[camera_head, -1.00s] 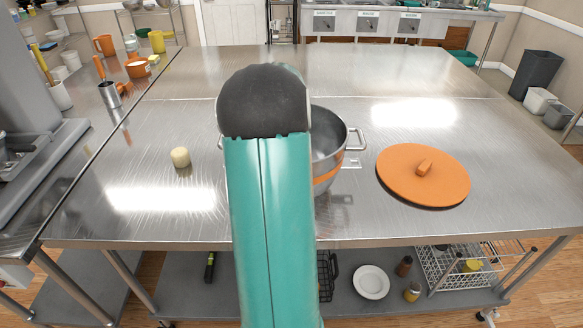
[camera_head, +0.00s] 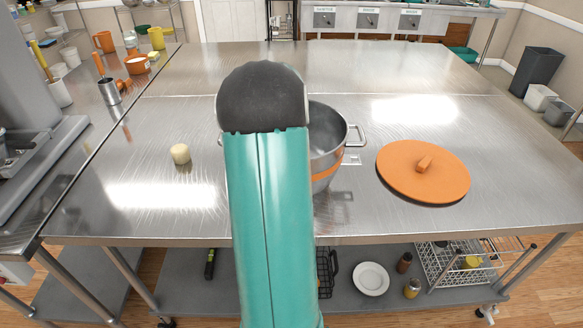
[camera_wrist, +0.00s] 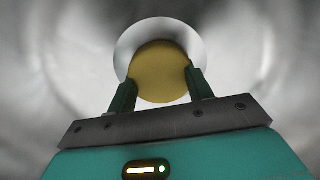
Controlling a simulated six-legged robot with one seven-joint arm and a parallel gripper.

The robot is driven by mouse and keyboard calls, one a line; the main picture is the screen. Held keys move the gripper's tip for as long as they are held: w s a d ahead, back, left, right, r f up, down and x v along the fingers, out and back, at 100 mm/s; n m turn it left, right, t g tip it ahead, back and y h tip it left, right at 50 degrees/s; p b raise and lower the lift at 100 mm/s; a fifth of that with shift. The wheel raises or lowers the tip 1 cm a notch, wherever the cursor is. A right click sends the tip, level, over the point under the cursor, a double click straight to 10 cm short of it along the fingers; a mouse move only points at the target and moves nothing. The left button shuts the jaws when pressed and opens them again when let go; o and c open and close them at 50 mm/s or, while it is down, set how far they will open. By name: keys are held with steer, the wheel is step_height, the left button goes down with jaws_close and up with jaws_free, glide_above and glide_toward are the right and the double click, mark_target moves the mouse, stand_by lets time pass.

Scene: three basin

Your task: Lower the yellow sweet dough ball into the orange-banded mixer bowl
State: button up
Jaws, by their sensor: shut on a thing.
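The yellow dough ball (camera_wrist: 160,72) is between the two dark fingers of my gripper (camera_wrist: 161,84) in the wrist view. My gripper is shut on it. Grey metal surrounds the ball in that view, with a bright round area behind it, so it appears to be inside or just over the bowl. The orange-banded mixer bowl (camera_head: 327,150) stands on the steel table in the head view, its left part hidden behind my arm. My gripper and the held ball are hidden in the head view. I cannot tell whether the ball touches the bowl's bottom.
An orange lid (camera_head: 405,178) lies on the table right of the bowl. A small pale dough piece (camera_head: 180,153) sits to the left. The steel table (camera_head: 400,75) is clear behind the bowl. A side counter with cups and containers is at far left.

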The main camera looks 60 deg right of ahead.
steer(key=o, duration=1.1)
steer(key=shift+r, duration=0.15)
step_height(320, 180, up, 14)
steer(key=shift+f, duration=0.2)
